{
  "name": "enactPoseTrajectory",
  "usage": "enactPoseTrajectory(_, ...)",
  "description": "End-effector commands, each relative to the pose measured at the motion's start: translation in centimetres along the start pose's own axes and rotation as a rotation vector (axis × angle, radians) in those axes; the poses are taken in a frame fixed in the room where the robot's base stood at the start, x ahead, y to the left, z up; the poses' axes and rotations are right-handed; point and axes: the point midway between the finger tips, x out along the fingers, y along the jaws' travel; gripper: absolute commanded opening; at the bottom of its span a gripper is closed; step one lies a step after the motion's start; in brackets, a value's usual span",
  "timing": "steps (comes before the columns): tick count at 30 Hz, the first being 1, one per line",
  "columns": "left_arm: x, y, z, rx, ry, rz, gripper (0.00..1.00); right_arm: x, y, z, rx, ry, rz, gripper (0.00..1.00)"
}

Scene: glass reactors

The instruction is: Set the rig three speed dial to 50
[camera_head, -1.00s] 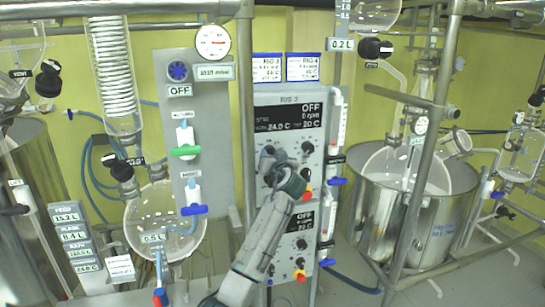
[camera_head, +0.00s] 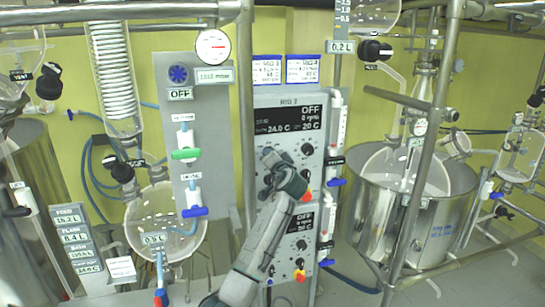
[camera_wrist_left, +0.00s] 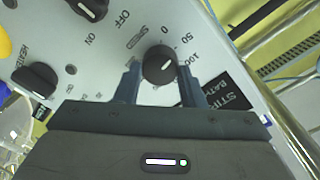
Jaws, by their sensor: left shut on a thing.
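The rig three control box (camera_head: 290,100) stands in the middle of the head view, its display reading OFF, 0 rpm, 24.0 C and 20 C. In the left wrist view, the black speed dial (camera_wrist_left: 160,58) sits between the finger ends of my left gripper (camera_wrist_left: 158,76), shut on it. The dial's white mark points to the upper right; scale figures 0, 50 and 100 are printed around it. In the head view, my left gripper (camera_head: 269,165) is at the box's left dials and hides part of the panel. My right gripper is not in view.
Another black knob (camera_wrist_left: 36,78) and an OFF/ON knob (camera_wrist_left: 92,8) lie near the dial in the left wrist view. A metal post (camera_head: 248,110) rises just left of the box. A steel vessel (camera_head: 440,225) stands to the right.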

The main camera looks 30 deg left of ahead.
Motion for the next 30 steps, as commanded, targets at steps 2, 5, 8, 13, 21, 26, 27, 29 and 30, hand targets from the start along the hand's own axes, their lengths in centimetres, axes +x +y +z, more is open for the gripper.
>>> enactPoseTrajectory(2, -0.02, 0.01, -0.02, 0.036, -0.002, 0.001, 0.13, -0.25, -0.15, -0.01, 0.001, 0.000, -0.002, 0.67)
enactPoseTrajectory(5, -0.02, 0.04, -0.01, 0.072, -0.004, 0.002, 0.13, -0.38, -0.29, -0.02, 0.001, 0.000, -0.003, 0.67)
enactPoseTrajectory(8, -0.01, 0.06, 0.00, 0.096, -0.005, 0.002, 0.13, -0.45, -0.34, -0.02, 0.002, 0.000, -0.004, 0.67)
enactPoseTrajectory(13, -0.01, 0.10, 0.02, 0.114, -0.006, 0.002, 0.13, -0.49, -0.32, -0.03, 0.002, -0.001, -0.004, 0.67)
enactPoseTrajectory(21, -0.01, 0.13, 0.03, 0.116, -0.005, 0.002, 0.13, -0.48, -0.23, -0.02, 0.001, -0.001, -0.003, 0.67)
enactPoseTrajectory(26, -0.01, 0.13, 0.03, 0.115, -0.005, 0.003, 0.52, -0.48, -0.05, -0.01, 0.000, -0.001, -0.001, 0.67)
enactPoseTrajectory(27, -0.01, 0.12, 0.02, 0.115, -0.005, 0.002, 0.58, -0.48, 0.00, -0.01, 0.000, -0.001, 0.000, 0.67)
enactPoseTrajectory(29, -0.01, 0.10, 0.02, 0.115, -0.005, 0.002, 0.58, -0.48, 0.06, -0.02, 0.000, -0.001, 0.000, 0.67)
enactPoseTrajectory(30, -0.01, 0.09, 0.01, 0.115, -0.005, 0.002, 0.58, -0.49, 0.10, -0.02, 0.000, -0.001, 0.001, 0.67)
